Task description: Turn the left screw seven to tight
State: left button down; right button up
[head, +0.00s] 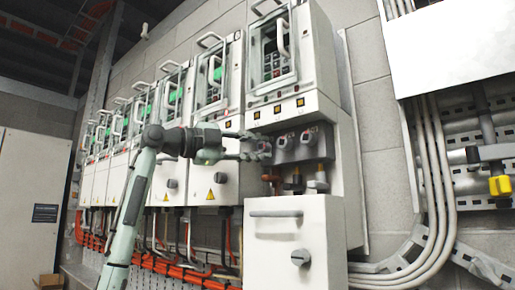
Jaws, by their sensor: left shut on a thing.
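The nearest drive cabinet (292,60) has a grey terminal block (297,153) under its panel, with a row of round metal screws. My left gripper (256,151) reaches in from the left and its fingers are shut on the left screw (265,148). The fingers partly hide that screw, so its turn position cannot be read. The middle screw (285,141) and the right screw (308,137) are free. My right gripper is not in view.
Cable lugs (296,181) hang below the block, above a lower white box (295,240) with a handle and knob. More drive cabinets (212,90) run off to the left. Grey conduits (438,170) and a yellow-ended part (499,185) are on the right.

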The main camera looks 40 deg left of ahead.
pick_arm(q)
jog(key=m+g, duration=0.1)
jog(key=m, duration=0.1)
jog(key=m+y, duration=0.1)
jog(key=m, duration=0.1)
jog(key=shift+r+m+g, duration=0.1)
jog(key=shift+m+g, duration=0.2)
jog(key=shift+g, duration=0.1)
jog(key=shift+d, duration=0.1)
dwell(0.4)
jog(key=c, duration=1.5)
grip_release()
jog(key=shift+c, duration=0.2)
jog(key=shift+s+a+r, duration=0.1)
jog(key=shift+s+a, duration=0.1)
jog(key=shift+s, duration=0.05)
jog(key=v, duration=1.1)
jog(key=shift+s, duration=0.25)
